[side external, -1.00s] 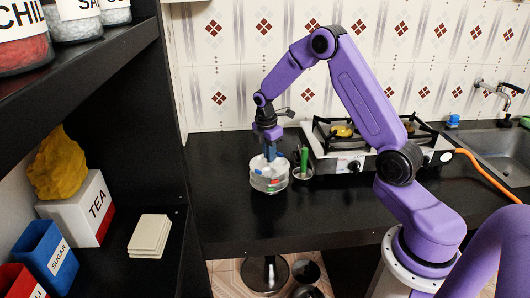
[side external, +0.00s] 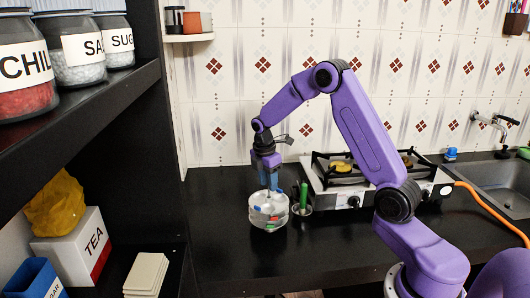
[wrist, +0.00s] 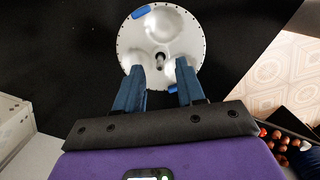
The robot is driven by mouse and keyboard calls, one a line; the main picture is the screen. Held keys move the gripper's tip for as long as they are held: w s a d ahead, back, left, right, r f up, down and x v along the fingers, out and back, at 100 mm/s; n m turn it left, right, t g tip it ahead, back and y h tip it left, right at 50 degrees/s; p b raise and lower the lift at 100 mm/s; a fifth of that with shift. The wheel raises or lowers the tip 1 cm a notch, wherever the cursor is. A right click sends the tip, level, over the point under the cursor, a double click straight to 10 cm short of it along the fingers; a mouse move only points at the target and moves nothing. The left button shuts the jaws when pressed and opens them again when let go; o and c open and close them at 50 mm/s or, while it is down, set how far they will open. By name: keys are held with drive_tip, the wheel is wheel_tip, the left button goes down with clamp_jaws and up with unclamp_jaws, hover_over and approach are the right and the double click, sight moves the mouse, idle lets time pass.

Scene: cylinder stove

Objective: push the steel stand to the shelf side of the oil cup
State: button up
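The steel stand (side external: 268,213) is a round, tiered holder with coloured bits in it, standing upright on the black counter. In the wrist view the stand (wrist: 130,42) shows from above as a pale disc with hollows and a central knob (wrist: 160,60). My gripper (side external: 270,187) points down over the stand; in the wrist view my gripper (wrist: 160,70) has its blue fingers apart, with gaps to the knob. A small cup with a green upright item (side external: 302,201), probably the oil cup, stands close to the right of the stand.
A gas stove (side external: 345,183) is behind and right of the cup. The black shelf unit (side external: 120,95) stands at left, with jars above and a tea box (side external: 80,247) below. The counter (side external: 220,225) left of the stand is clear.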

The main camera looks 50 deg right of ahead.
wheel_tip(320, 180, up, 14)
drive_tip(key=a, duration=0.1)
drive_tip(key=shift+w+a, duration=0.2)
drive_tip(key=shift+a, duration=0.1)
idle(0.3)
drive_tip(key=s+a+m, duration=0.1)
drive_tip(key=s+a, duration=1.2)
drive_tip(key=a, duration=0.3)
drive_tip(key=s+f+m+y, duration=0.1)
drive_tip(key=s+f, duration=0.1)
drive_tip(key=s, duration=0.9)
drive_tip(key=s+a+f+m, duration=0.1)
drive_tip(key=s+f, duration=0.2)
drive_tip(key=s, duration=0.8)
drive_tip(key=shift+a+y, duration=0.2)
drive_tip(key=shift+y, duration=0.2)
